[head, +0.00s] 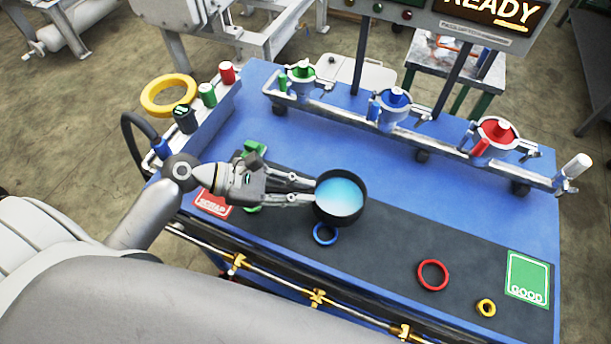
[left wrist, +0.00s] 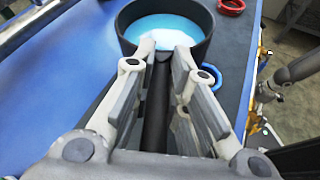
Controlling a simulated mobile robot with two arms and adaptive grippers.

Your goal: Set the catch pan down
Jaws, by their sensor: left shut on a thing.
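The catch pan (head: 338,220) is a round black pan with a pale blue glowing inside. It is over the dark strip of the blue table, upright or nearly so. My left gripper (head: 313,190) reaches it from the left. In the left wrist view the pan (left wrist: 205,48) is just beyond the fingertips, and its black handle (left wrist: 157,105) runs back between the fingers of the gripper (left wrist: 172,48), which is shut on it. I cannot tell whether the pan's bottom touches the table. A grey jointed part at the right edge of the left wrist view looks like my right gripper (left wrist: 268,92); its jaws are unclear.
A blue ring (head: 325,234) lies beside the pan. A red ring (head: 433,275), a yellow nut (head: 486,308) and the green GOOD pad (head: 527,279) are to the right. The red SCRAP pad (head: 212,203) is left. A rail with coloured fixtures (head: 395,103) spans the back.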

